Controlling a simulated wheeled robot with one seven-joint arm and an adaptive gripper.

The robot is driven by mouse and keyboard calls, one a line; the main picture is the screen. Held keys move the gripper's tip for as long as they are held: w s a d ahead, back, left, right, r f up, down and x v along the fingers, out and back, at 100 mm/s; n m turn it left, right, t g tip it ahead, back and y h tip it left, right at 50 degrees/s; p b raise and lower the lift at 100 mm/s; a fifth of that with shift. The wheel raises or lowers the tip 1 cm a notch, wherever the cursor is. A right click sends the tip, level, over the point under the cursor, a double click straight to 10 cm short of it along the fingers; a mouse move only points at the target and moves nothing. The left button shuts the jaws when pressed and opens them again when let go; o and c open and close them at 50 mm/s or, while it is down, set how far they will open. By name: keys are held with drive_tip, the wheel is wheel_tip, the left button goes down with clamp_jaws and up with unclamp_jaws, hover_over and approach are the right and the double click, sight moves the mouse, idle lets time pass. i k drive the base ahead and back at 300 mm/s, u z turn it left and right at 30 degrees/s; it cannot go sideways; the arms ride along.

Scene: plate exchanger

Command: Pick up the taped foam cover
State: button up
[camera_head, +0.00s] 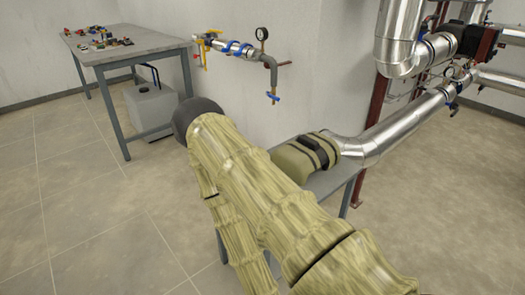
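An olive-green, rounded padded piece with black bands (304,155), which looks like the taped foam cover, is right of the middle. It is at the lower end of the silver pipe, above a narrow grey bench. I cannot tell whether it wraps the pipe or only touches it. My arm, in a ribbed yellow-green sleeve with a dark rounded end, fills the lower middle and hides the cover's lower left side and part of the bench. My gripper is not in view, so its hold cannot be seen.
The grey bench (332,181) has a post at its right. The silver pipe (407,127) rises right towards more pipework. A wall pipe with a gauge (262,34) and blue valve handles is behind. A table (140,48) with small parts and a grey tank (150,106) stand left. Floor at left is clear.

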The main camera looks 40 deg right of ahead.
sight(298, 159)
drive_tip(key=u, duration=1.5)
drive_tip(key=i, duration=1.15)
drive_tip(key=z, duration=3.05)
